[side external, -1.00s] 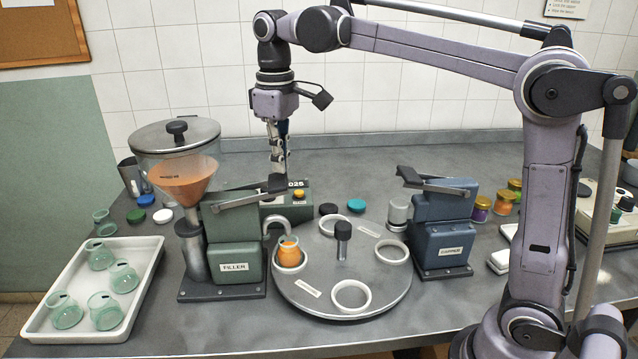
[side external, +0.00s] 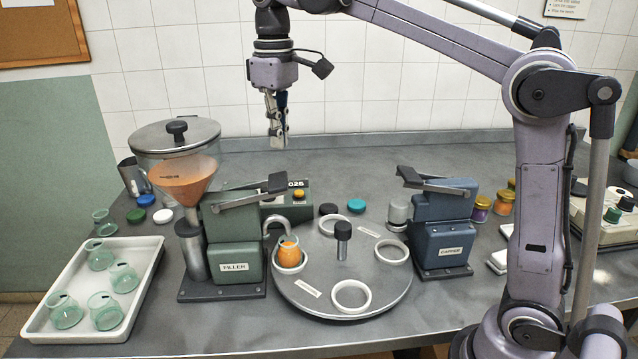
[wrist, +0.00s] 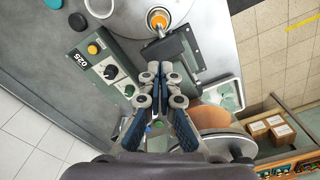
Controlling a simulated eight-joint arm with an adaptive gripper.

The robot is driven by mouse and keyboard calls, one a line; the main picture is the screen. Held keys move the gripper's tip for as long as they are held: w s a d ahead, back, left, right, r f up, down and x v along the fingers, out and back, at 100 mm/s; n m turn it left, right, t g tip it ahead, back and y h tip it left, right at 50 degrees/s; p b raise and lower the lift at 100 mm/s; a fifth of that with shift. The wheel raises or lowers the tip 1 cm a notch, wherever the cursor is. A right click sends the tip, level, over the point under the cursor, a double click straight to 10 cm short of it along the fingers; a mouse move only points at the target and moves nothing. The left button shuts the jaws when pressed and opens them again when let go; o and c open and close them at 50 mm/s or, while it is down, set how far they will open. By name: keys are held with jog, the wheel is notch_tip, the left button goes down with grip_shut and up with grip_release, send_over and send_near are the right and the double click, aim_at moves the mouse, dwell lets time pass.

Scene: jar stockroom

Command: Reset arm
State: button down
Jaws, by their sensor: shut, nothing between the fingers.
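My gripper (side external: 277,136) is shut and empty. In the side external view it hangs in the air, fingers down, above and behind the filler (side external: 235,245). In the wrist view its closed fingertips (wrist: 160,68) point toward the filler's lever. A glass jar with orange contents (side external: 289,250) stands in a white ring at the left of the round turntable (side external: 345,297). The jar's orange top also shows in the wrist view (wrist: 158,19).
The blue capper (side external: 442,240) stands right of the turntable. A white tray (side external: 132,322) with several empty jars is at the left. The orange funnel (side external: 184,178) rises beside the filler. Loose lids lie behind, and filled jars (side external: 504,201) stand at the right.

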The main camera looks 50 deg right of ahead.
jog(key=shift+s+d+f, duration=0.15)
jog(key=shift+s+f, duration=0.1)
jog(key=shift+s, duration=0.15)
jog(key=s+d+f+m+t, duration=0.2)
jog(key=s+f+t, duration=0.5)
jog(key=s+f, duration=0.7)
notch_tip(320, 180, down, 4)
jog(key=shift+s+d+f+m, duration=0.25)
jog(key=shift+d+m, duration=0.15)
jog(key=shift+m, duration=0.1)
